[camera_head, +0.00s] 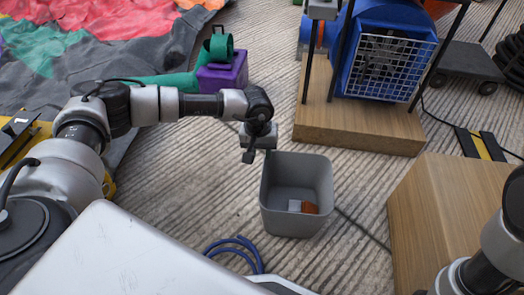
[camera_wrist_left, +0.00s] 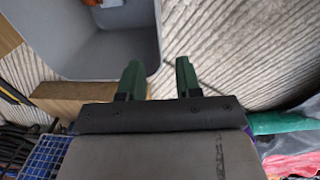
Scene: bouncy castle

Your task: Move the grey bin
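The grey bin (camera_head: 290,224) stands upright on the ribbed floor, in the middle of the head view. It is open at the top and also fills the upper left of the left wrist view (camera_wrist_left: 151,30). My left gripper (camera_head: 259,156) is at the bin's far left corner, near rim height. In the left wrist view its two green fingers (camera_wrist_left: 158,64) are spread apart, with the bin's corner showing between their tips. I cannot tell whether they touch the bin. My right arm shows at the lower right, but its gripper is out of view.
A small white and orange-brown item (camera_head: 303,207) lies inside the bin. A wooden box (camera_head: 445,205) stands to the right. A blue blower (camera_head: 385,50) sits on a wooden base (camera_head: 360,125) behind. A purple block (camera_head: 222,74) and blue hose (camera_head: 236,243) are nearby.

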